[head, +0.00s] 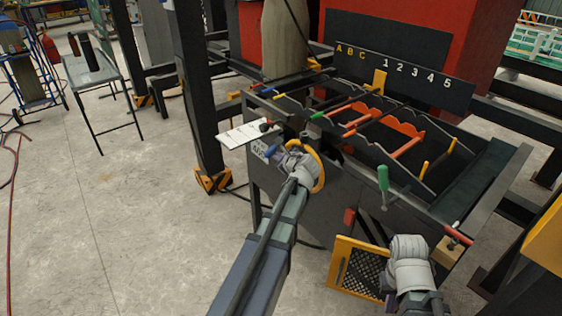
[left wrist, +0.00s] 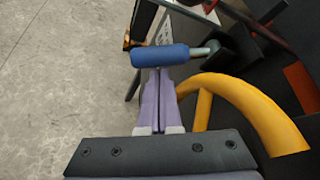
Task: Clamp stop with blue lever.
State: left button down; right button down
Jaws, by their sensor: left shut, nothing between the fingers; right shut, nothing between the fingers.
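The blue lever (head: 270,152) sticks out at the near left corner of the dark metal bench. In the left wrist view the blue lever (left wrist: 160,55) lies crosswise at the tips of my left fingers, on a short grey rod that runs right. My left gripper (left wrist: 159,75) is shut and empty. Its tips reach the lever's near side; whether they touch it I cannot tell. In the head view my left gripper (head: 280,156) is beside the lever. My right gripper (head: 408,247) is shut and empty at the bench's front right; its fingertips are hard to make out.
A yellow ring-shaped wheel (head: 321,170) stands close to the right of my left gripper, and shows large in the left wrist view (left wrist: 240,92). A green-handled lever (head: 383,178) and a yellow mesh panel (head: 358,268) are near my right arm.

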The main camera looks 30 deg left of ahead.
aim_at(271, 149)
pick_arm(q)
jog(key=shift+r, duration=0.1)
dwell(0.4)
jog(key=shift+a+r+m+g+p, duration=0.1)
jog(key=shift+m+g+p, duration=0.2)
jog(key=shift+p, duration=0.05)
jog(key=shift+s+r+m+g+p, duration=0.2)
jog(key=shift+r+m+g+p, duration=0.1)
jog(key=shift+p, duration=0.2)
jog(key=shift+s+a+r+m+g+p, duration=0.15)
jog(key=shift+s+r+p, duration=0.1)
jog(key=shift+r+p, duration=0.5)
jog(key=shift+s+a+r+m+g+p, duration=0.1)
jog(key=shift+s+r+m+g+p, duration=0.1)
jog(key=shift+r+p, duration=1.15)
jog(key=shift+p, duration=0.15)
jog(key=shift+r, duration=0.15)
jog(key=shift+d, duration=0.1)
